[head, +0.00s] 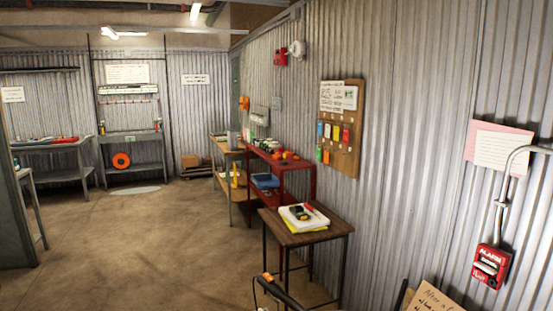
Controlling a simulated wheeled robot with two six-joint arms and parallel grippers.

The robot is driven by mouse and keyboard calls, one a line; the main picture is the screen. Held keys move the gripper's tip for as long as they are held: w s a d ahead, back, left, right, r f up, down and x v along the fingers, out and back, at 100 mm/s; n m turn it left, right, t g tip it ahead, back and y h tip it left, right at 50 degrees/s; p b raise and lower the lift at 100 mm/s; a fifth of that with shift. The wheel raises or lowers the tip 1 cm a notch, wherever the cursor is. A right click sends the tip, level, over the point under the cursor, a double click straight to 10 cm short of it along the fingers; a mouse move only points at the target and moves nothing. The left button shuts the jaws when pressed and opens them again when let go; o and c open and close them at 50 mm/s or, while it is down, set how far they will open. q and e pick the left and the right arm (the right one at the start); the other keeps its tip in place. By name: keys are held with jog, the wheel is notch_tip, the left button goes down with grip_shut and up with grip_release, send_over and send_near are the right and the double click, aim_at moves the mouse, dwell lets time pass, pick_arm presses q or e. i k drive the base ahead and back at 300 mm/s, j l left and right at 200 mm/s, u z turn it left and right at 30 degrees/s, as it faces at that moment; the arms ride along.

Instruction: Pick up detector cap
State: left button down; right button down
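No object here can be named the detector cap with certainty. Several small orange-red round items (286,155) sit on the top of a red shelf cart (281,171) along the right wall; they may be caps, but they are too small to tell. A round white device (298,48) is mounted high on the corrugated wall, beside a red alarm unit (281,57).
A small wooden-topped table (333,228) with papers and a yellow-black device stands nearest. A dark bar with an orange end (267,277) shows at the bottom edge. A wooden-topped bench (221,150) stands beyond the red cart. The concrete floor (150,235) is open at centre left.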

aim_at(278, 157)
jog(key=i+j+u, duration=0.4)
jog(key=j, duration=0.2)
jog(key=i+j+u, duration=1.05)
jog(key=i+u, duration=0.15)
jog(key=i, duration=0.2)
jog(key=i+z, duration=0.25)
jog(key=i, duration=0.3)
jog(key=i+z, duration=0.25)
jog(key=i, duration=0.35)
jog(key=i+j+z, duration=0.25)
jog(key=i, duration=0.3)
jog(key=i+l+z, duration=0.2)
jog(key=i+z, duration=0.2)
jog(key=i, duration=0.15)
jog(key=i+z, duration=0.4)
jog(key=i, duration=0.15)
jog(key=i+j+z, duration=0.2)
jog(key=i+z, duration=0.2)
jog(key=i, duration=0.2)
